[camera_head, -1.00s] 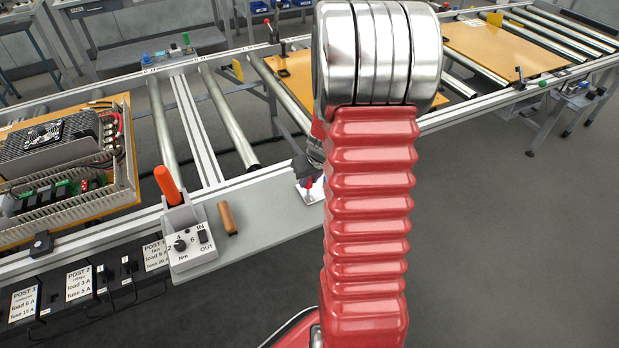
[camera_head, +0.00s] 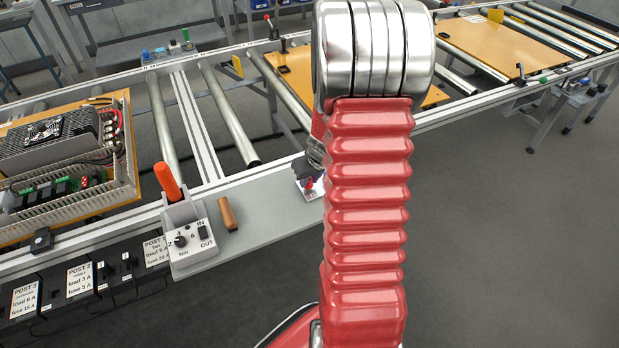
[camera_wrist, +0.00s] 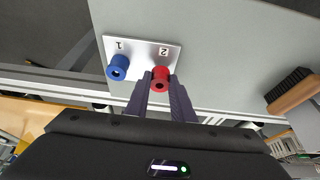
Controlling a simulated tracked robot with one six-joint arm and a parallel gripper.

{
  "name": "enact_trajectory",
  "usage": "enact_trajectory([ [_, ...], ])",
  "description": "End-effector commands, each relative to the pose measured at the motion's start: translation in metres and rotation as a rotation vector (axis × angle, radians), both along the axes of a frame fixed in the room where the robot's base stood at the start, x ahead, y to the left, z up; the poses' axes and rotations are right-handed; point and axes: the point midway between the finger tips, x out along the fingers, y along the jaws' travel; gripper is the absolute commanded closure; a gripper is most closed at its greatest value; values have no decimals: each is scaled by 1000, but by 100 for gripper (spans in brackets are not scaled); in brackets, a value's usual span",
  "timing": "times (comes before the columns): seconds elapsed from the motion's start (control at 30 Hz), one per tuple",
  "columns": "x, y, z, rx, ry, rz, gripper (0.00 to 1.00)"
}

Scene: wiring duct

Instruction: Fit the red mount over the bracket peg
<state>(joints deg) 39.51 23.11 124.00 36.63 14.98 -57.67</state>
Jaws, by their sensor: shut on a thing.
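The red mount (camera_wrist: 161,77) is a short round piece with a dark hole, seen in the wrist view at the spot marked 2 on a pale plate (camera_wrist: 141,45). My gripper (camera_wrist: 161,84) has its two dark fingers on either side of it and is shut on it. A blue mount (camera_wrist: 118,67) is at the spot marked 1, beside it. In the head view the red mount (camera_head: 309,183) shows small beside my red arm, which hides much of the plate. I cannot tell whether the mount touches the plate. I cannot make out the bracket peg.
A brush (camera_wrist: 293,93) lies to the right in the wrist view. In the head view, a control box (camera_head: 190,243) with an orange-handled tool (camera_head: 167,181) stands on the grey shelf (camera_head: 262,208). An open wiring panel (camera_head: 70,170) is at left, with rollers behind.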

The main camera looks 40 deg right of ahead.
Motion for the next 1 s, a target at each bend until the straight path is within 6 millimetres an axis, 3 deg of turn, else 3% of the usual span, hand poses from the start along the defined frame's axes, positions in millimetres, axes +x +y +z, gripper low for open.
enact_trajectory([
  [0.73, 0, 0, -13, 0, 1, 0, 99],
  [0.77, 0, 0, -14, 0, 1, 1, 78],
  [1.0, 0, 0, -13, 0, 0, 1, 61],
])
